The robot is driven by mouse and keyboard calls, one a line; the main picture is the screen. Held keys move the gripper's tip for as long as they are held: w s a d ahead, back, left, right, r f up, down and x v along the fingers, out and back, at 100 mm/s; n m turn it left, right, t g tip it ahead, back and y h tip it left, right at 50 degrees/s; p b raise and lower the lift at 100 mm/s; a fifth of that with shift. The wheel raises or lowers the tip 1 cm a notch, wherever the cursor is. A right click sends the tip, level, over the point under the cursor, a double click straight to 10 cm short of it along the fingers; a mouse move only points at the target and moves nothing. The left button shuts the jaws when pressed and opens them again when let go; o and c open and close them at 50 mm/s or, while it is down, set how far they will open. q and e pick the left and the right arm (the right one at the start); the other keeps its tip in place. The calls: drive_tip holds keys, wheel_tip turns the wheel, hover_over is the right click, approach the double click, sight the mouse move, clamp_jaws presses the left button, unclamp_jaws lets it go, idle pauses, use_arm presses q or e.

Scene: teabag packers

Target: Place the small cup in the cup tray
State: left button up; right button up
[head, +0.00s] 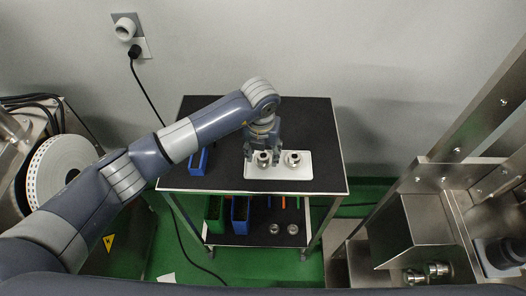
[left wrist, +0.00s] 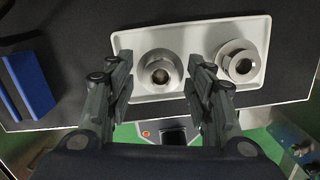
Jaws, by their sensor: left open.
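The white cup tray (head: 279,175) lies on the black table top and also shows in the left wrist view (left wrist: 205,92). Two metal cups stand upright in it, side by side. The left cup (left wrist: 160,76) is between my left gripper's fingers. The right cup (left wrist: 240,62) stands clear of them; it also shows in the head view (head: 293,159). I cannot tell surely which is the small cup. My left gripper (left wrist: 160,70) is open, one finger on each side of the left cup, with no clear grip on it. My right gripper is not in view.
A blue bin (head: 198,161) stands left of the tray on the black table (head: 318,117). More bins and small metal parts (head: 293,229) sit on the shelf below. A steel machine (head: 415,225) stands at right, a reel (head: 62,170) at left. The table behind the tray is clear.

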sight(262, 159)
use_arm(q)
drive_tip(key=shift+r, duration=0.15)
wheel_tip(262, 159, up, 12)
drive_tip(key=s+b, duration=0.1)
drive_tip(key=b, duration=0.2)
drive_tip(key=shift+s+a, duration=0.15)
drive_tip(key=shift+s, duration=0.05)
